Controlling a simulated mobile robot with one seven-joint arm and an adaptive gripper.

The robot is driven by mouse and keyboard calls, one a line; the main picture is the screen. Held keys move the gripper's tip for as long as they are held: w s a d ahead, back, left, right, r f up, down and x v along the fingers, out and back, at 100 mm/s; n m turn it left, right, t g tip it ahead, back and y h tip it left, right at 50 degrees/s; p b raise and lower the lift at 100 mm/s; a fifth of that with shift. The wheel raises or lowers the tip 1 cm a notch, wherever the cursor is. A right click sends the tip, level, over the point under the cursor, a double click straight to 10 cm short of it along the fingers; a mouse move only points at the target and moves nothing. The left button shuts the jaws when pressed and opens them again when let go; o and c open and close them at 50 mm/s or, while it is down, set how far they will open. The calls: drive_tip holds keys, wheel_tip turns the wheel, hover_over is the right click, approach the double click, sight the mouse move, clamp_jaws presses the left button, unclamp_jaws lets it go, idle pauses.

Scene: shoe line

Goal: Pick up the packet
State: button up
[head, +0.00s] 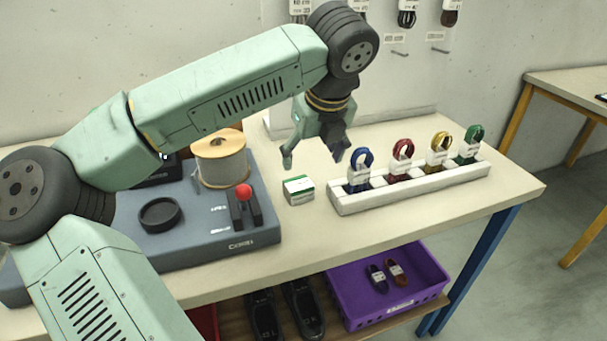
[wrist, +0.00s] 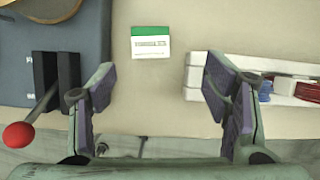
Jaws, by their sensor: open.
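The packet (head: 298,190) is a small white box with a green band, resting on the bench between the grey machine and the white lace rack. In the wrist view the packet (wrist: 151,43) lies flat, beyond the fingertips and left of the middle of the gap. My gripper (head: 315,157) is open and empty, above the bench and a little behind the packet in the head view. In the wrist view my gripper (wrist: 160,80) shows both fingers spread wide with bare bench between them. Nothing hides the packet.
A grey machine (head: 225,235) with a red-knobbed lever (head: 244,192) stands left of the packet. A white rack (head: 410,189) with several coloured lace bundles stands to the right. A purple crate (head: 385,315) sits on the shelf below. The bench's front strip is clear.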

drive_tip(key=p, duration=0.1)
hover_over(298, 183)
drive_tip(key=s, duration=0.2)
drive_tip(key=f, duration=0.2)
drive_tip(key=d+f, duration=0.1)
drive_tip(key=f, duration=0.1)
drive_tip(key=shift+w+f, duration=0.15)
drive_tip(key=shift+f, duration=0.1)
drive_tip(key=shift+s+p+x, duration=0.2)
drive_tip(key=shift+p+x, duration=1.15)
drive_tip(key=shift+x, duration=1.65)
drive_tip(key=shift+a, duration=0.15)
drive_tip(key=shift+c, duration=0.5)
drive_tip(key=c, duration=1.2)
